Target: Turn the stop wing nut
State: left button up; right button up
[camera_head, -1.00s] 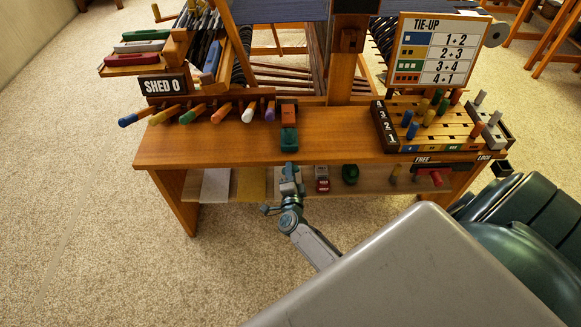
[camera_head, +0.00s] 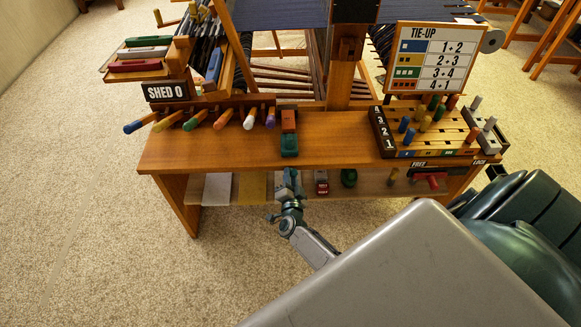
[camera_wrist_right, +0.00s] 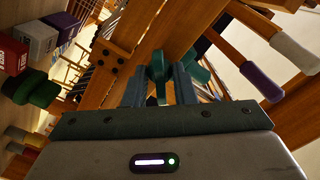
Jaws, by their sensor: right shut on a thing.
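The stop wing nut (camera_wrist_right: 157,68) is a dark green, winged piece in the right wrist view. It sits between the two fingers of my right gripper (camera_wrist_right: 160,84), which is shut on it. Behind it is a green block (camera_wrist_right: 195,66) on the wooden bench. In the head view my right gripper (camera_head: 289,180) points up at the bench's front edge, just below the green stop block (camera_head: 289,146) with its orange-brown top. The wing nut cannot be made out there. My left gripper is not in view.
Several coloured lever handles (camera_head: 197,119) stick out left of the stop. The pegged tie-up board (camera_head: 430,130) stands on the right of the bench (camera_head: 215,152). A red block (camera_head: 321,187) and a green knob (camera_head: 349,178) are on the lower shelf. The carpet in front is clear.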

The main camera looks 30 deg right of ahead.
jog(key=o, duration=0.7)
jog(key=shift+c, duration=0.2)
jog(key=v, duration=1.1)
jog(key=shift+b, duration=0.4)
jog(key=shift+d, duration=0.1)
